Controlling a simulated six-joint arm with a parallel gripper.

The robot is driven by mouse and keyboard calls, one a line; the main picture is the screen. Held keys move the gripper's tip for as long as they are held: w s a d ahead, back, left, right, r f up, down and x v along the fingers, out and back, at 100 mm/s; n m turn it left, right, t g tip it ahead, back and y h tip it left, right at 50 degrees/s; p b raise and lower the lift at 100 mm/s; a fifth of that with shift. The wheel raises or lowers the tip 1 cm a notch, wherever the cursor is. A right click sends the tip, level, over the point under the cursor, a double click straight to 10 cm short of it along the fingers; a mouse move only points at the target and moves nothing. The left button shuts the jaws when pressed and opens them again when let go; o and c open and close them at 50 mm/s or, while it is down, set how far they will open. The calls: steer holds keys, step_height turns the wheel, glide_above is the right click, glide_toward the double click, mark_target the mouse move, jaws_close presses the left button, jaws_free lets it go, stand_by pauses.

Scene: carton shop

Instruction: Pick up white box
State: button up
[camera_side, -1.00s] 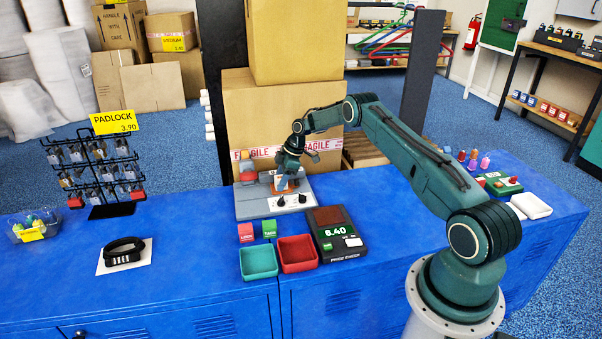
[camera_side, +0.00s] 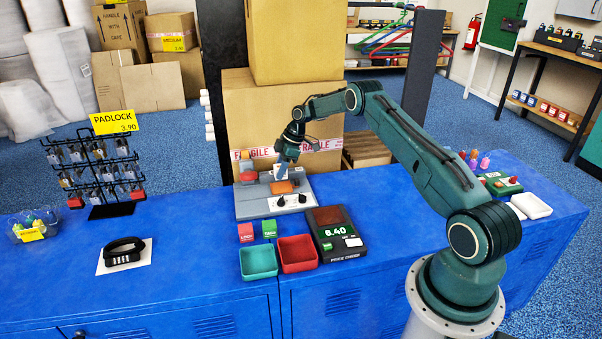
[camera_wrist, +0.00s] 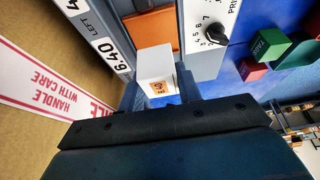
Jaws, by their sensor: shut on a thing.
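A small white box (camera_wrist: 156,66) with an orange price label shows in the wrist view between my fingers. My gripper (camera_side: 285,166) is shut on it, above the grey machine (camera_side: 256,208) with dials and an orange pad (camera_side: 281,187). In the side view the box is small and mostly hidden by my fingers. In the wrist view the orange pad (camera_wrist: 150,30) lies beyond the box, and the machine's display reads 6.40.
A large carton (camera_side: 240,105) stands close behind the machine. A teal tray (camera_side: 258,263), a red tray (camera_side: 297,256) and a black price checker (camera_side: 335,225) lie in front. A padlock rack (camera_side: 95,175) stands left.

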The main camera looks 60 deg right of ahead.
step_height(320, 180, up, 16)
steer(key=shift+f, duration=0.2)
steer(key=shift+a, duration=0.2)
stand_by(0.8)
steer(key=s+a+f, duration=0.2)
steer(key=s+a, duration=1.1)
steer(key=shift+s+a, duration=0.15)
steer(key=shift+s, duration=0.25)
steer(key=shift+f, duration=0.2)
step_height(320, 180, down, 16)
stand_by(0.7)
